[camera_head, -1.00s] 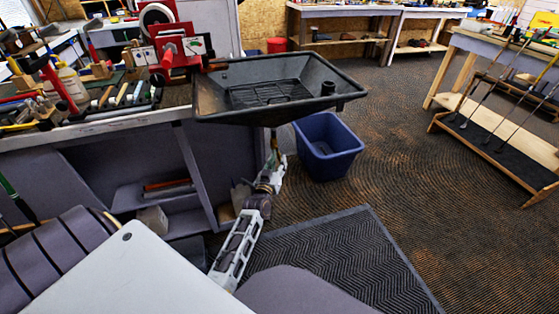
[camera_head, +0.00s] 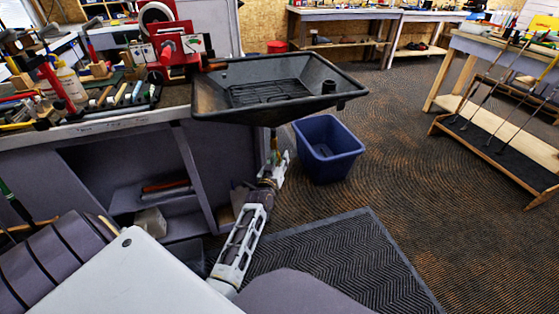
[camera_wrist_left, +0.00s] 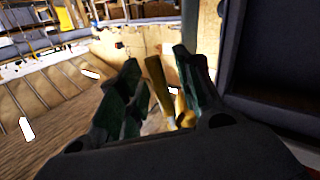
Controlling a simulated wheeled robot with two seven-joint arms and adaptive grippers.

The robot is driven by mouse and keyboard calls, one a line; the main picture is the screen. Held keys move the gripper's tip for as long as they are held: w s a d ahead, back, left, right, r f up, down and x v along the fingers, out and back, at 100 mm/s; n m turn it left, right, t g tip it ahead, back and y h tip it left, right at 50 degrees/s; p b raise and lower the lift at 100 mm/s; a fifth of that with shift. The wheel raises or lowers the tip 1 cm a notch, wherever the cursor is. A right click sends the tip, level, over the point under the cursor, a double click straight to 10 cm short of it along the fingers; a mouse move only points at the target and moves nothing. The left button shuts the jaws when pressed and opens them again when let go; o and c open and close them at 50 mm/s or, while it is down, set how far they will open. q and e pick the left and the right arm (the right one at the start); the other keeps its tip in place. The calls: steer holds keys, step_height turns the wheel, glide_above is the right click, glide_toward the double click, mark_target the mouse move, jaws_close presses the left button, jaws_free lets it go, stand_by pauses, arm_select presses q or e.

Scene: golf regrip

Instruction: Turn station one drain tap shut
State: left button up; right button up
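The black drain tray (camera_head: 215,95) of the near bench hangs over its right end. In the head view my left gripper (camera_head: 274,152) is small and partly hidden under this tray, with my arm reaching up to it from below. In the left wrist view my left gripper's (camera_wrist_left: 157,62) two dark green fingers stand apart. A yellow, brass-like piece (camera_wrist_left: 158,85), which looks like the tap's lever, shows between them. I cannot tell whether the fingers touch it. The rest of the tap is hidden. My right gripper is not in view.
A blue bin (camera_head: 328,150) stands on the floor just right of my left gripper. The grey bench side (camera_head: 200,170) is close on its left. A dark ribbed mat (camera_head: 330,260) lies in front. A wooden club rack (camera_head: 500,150) is at the right, with open floor between.

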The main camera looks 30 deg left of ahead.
arm_select(q)
jaws_close()
stand_by(0.6)
